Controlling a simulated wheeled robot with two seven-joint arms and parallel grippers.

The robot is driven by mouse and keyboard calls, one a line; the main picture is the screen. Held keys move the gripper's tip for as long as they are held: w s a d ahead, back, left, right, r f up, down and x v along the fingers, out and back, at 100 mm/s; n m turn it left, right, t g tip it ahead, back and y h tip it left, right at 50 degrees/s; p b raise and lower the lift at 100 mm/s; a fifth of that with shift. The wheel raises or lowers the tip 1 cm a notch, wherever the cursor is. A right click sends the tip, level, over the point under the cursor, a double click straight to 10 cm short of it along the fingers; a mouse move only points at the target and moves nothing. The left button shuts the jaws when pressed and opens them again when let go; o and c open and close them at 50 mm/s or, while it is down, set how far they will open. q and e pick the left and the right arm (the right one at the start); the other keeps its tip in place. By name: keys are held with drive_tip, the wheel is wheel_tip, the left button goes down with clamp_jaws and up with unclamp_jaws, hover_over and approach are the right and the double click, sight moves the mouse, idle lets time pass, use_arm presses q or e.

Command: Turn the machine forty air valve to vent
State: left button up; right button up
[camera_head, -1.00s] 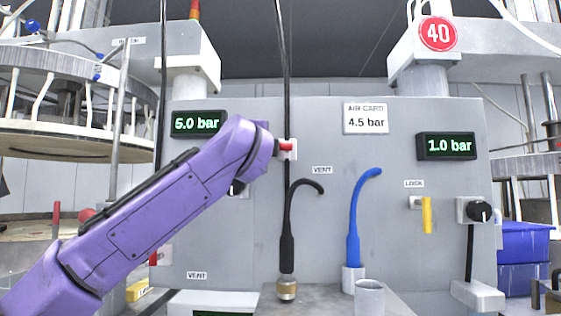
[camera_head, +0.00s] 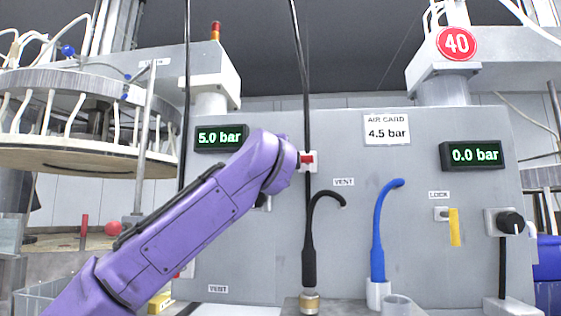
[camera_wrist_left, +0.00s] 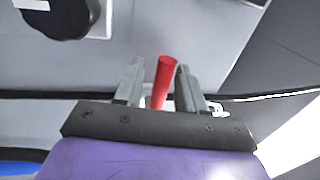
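A red valve handle (camera_head: 306,159) sits on a white mount on the grey panel, up and left of a VENT label (camera_head: 343,182). My left gripper (camera_wrist_left: 160,85) reaches it; its fingers are mostly hidden behind my purple wrist in the head view. In the left wrist view the red handle (camera_wrist_left: 162,80) stands between the two grey fingers, close to the right one, with a narrow gap at the left. The fingers look open around it. The display (camera_head: 475,155) under the round red 40 sign (camera_head: 456,43) reads 0.0 bar. My right gripper is not in view.
A black hose (camera_head: 312,245) and a blue hose (camera_head: 379,240) rise before the panel. A yellow handle (camera_head: 455,227) by a LOCK label and a black knob (camera_head: 510,223) are at right. The left display (camera_head: 221,137) reads 5.0 bar. A round platen (camera_head: 85,158) is far left.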

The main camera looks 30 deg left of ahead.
use_arm(q)
drive_tip(key=shift+s+d+f, duration=0.1)
drive_tip(key=shift+s, duration=0.15)
drive_tip(key=b+v, duration=0.3)
drive_tip(key=v, duration=0.7)
